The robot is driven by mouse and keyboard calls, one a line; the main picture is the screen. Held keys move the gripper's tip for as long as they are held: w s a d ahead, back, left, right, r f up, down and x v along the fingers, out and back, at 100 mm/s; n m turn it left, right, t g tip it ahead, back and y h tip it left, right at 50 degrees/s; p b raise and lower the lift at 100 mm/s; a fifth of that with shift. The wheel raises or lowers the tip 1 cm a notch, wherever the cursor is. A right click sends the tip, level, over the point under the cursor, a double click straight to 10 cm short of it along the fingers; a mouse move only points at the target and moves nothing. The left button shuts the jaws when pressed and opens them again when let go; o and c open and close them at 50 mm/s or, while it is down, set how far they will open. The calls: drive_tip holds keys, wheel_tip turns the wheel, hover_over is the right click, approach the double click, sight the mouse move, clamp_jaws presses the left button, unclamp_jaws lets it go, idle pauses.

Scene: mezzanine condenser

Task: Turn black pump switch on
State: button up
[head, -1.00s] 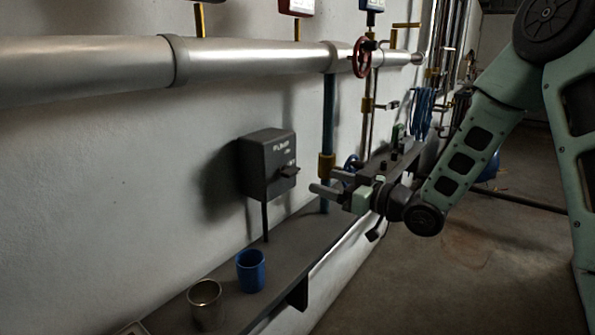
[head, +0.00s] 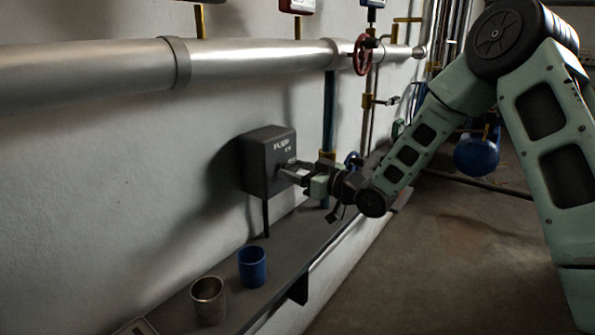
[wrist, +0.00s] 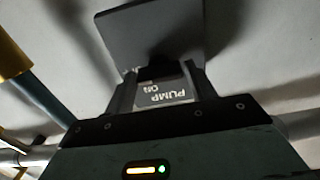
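The black pump switch is a dark grey box (head: 262,160) on a post against the wall, with white lettering on its front. In the wrist view the box (wrist: 150,28) fills the top middle, and its label, reading "PUMP ON" (wrist: 165,95), shows upside down between my fingers. My gripper (head: 285,172) is at the front face of the box in the head view. In the wrist view my gripper (wrist: 162,75) has its two fingers apart, one on each side of the label. The switch's lever is hidden behind my gripper in the head view; its position is unclear.
A blue cup (head: 252,267) and a metal cup (head: 208,300) stand on the narrow shelf (head: 290,246) below. A large pipe (head: 260,63) with a red valve wheel (head: 363,55) runs above the box. A vertical pipe (head: 328,115) stands just right of the box.

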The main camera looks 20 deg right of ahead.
drive_tip(key=c, duration=0.5)
drive_tip(key=shift+f+b, duration=0.1)
drive_tip(key=shift+b, duration=0.25)
drive_tip(key=n+b, duration=0.1)
drive_tip(key=b, duration=0.1)
drive_tip(key=n+b, duration=0.1)
drive_tip(key=b, duration=0.1)
drive_tip(key=shift+f+n, duration=0.2)
drive_tip(key=shift+n, duration=0.1)
drive_tip(key=n+b, duration=0.9)
drive_tip(key=b, duration=0.4)
drive_tip(key=shift+s+a+r, duration=0.1)
drive_tip(key=shift+n+b, duration=0.3)
drive_tip(key=shift+b, duration=0.05)
